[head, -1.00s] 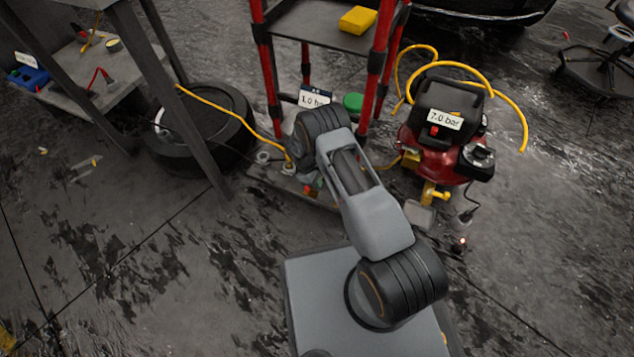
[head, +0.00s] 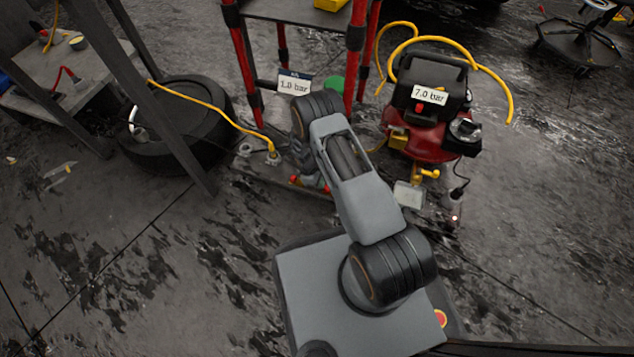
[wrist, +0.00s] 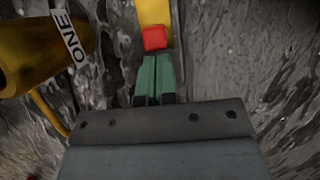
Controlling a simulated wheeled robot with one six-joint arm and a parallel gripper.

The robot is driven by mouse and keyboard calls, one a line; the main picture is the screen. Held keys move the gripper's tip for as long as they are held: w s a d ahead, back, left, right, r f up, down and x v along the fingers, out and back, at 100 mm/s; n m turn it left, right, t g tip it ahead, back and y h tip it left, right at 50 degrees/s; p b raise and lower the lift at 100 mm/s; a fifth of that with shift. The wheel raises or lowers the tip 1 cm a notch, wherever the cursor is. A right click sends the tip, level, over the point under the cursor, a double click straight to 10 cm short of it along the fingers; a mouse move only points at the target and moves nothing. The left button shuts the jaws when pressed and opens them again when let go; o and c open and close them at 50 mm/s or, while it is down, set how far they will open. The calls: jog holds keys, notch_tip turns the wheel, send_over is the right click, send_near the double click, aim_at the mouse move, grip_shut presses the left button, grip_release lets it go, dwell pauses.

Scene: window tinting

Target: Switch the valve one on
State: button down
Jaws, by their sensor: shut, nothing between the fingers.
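A brass pipe body with a label reading ONE (wrist: 68,36) fills the upper left of the wrist view. A yellow bar with a red end (wrist: 154,38), which looks like the valve one lever, comes down from the top middle. My gripper (wrist: 155,62) has green fingers pressed together, empty, with their tips right at the red end; I cannot tell whether they touch it. In the head view, my arm hides most of the valve area, and small red parts (head: 295,180) show beside the arm's end, low over a board on the floor.
A red compressor (head: 425,140) with a 7.0 bar sign (head: 429,95) stands right of my arm. A 1.0 bar sign (head: 294,85) is behind it, by a red-legged cart (head: 356,40). A yellow hose (head: 205,105) crosses a tire (head: 180,140).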

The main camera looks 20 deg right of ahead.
jog(key=s+d, duration=0.1)
jog(key=s+d+p, duration=0.1)
jog(key=d, duration=0.1)
jog(key=shift+s, duration=0.1)
jog(key=shift+a+r, duration=0.1)
dwell(0.3)
jog(key=p+v, duration=0.5)
jog(key=v, duration=0.8)
jog(key=shift+r+p, duration=0.4)
